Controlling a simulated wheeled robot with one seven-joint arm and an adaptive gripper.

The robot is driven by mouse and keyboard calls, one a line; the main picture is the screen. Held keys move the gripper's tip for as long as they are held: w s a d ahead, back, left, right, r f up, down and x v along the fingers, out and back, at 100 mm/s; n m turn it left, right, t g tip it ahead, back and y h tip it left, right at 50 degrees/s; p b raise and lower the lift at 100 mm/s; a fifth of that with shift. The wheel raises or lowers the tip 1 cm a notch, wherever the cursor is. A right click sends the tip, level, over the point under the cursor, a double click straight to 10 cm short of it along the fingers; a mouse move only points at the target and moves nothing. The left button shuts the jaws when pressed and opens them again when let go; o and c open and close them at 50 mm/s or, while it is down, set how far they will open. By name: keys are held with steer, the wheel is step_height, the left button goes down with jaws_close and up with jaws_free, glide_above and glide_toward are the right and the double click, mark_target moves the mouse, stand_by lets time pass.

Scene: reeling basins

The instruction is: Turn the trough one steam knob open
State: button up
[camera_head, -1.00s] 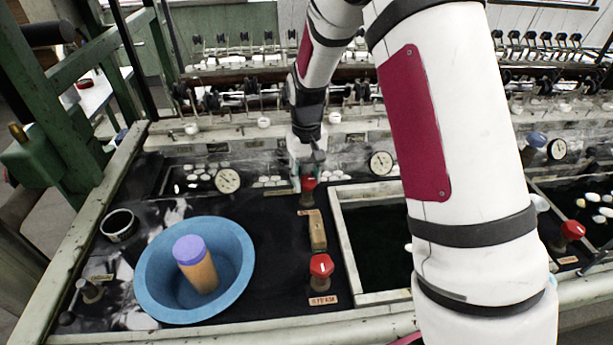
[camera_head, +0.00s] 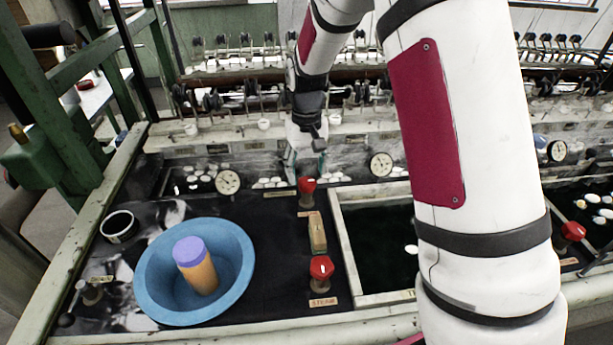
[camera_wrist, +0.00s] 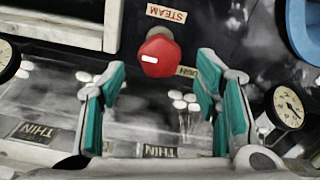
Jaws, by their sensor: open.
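A red knob (camera_head: 307,185) with a white mark stands on the dark panel near the left back corner of the trough (camera_head: 346,240). In the wrist view, which is upside down, the same knob (camera_wrist: 160,55) sits beside a STEAM label (camera_wrist: 167,13). My gripper (camera_head: 307,166) is just behind this knob in the head view, its fingers partly hard to make out. In the wrist view my gripper (camera_wrist: 162,82) is open, with teal pads on either side of the knob's line; the knob shows past the fingertips, apart from both.
A second red knob (camera_head: 321,268) stands nearer the front. A wooden block (camera_head: 317,232) lies between the two knobs. A blue basin (camera_head: 240,262) holding an orange, purple-topped cylinder (camera_head: 199,270) is at left. Gauges (camera_head: 228,182) line the back.

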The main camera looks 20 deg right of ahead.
mark_target(306, 180)
step_height(306, 180, up, 9)
steer(key=shift+f, duration=0.15)
stand_by(0.4)
steer(key=s+r+t, duration=0.2)
steer(key=s+r, duration=1)
steer(key=s, duration=0.3)
steer(key=s+t, duration=0.2)
steer(key=s, duration=1.3)
steer(key=shift+s+d+f, duration=0.15)
steer(key=shift+d+f, duration=0.2)
